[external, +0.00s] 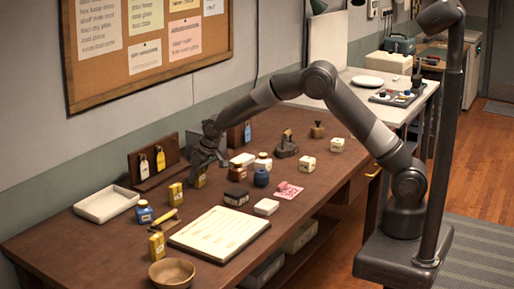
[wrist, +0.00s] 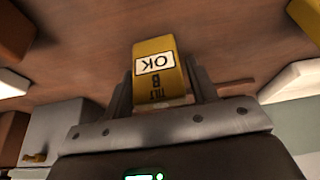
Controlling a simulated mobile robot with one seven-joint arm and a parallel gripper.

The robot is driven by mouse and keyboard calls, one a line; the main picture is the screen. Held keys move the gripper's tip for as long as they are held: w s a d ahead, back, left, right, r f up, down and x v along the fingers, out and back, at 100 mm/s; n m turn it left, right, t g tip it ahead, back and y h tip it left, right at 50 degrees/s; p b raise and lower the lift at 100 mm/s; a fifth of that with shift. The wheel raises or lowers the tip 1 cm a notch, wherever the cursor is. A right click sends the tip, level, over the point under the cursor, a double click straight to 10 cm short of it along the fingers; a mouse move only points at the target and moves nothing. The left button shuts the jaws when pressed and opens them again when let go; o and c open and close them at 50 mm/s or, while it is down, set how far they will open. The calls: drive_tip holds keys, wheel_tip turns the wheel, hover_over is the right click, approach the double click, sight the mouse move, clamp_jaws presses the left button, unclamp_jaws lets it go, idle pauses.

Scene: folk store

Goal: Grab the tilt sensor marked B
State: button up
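A yellow block-shaped tilt sensor (wrist: 158,75) shows in the wrist view, with a white OK label and the dark letters TILT and B. It sits between the two fingers of my gripper (wrist: 160,88), one finger close along each side. I cannot tell whether the fingers press on it. In the external view my gripper (external: 208,158) points down over the back middle of the table, with a yellow block (external: 200,179) right below it. Two similar yellow blocks stand apart, one to the left (external: 175,193) and one nearer the front (external: 156,247). Their markings are unreadable here.
A white tray (external: 106,205), a blue jar (external: 145,212) and a wooden holder (external: 153,163) stand to the left. A paper board (external: 218,234) lies in front, beside a wooden bowl (external: 172,274).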

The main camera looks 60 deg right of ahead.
drive_tip(key=c, duration=0.7)
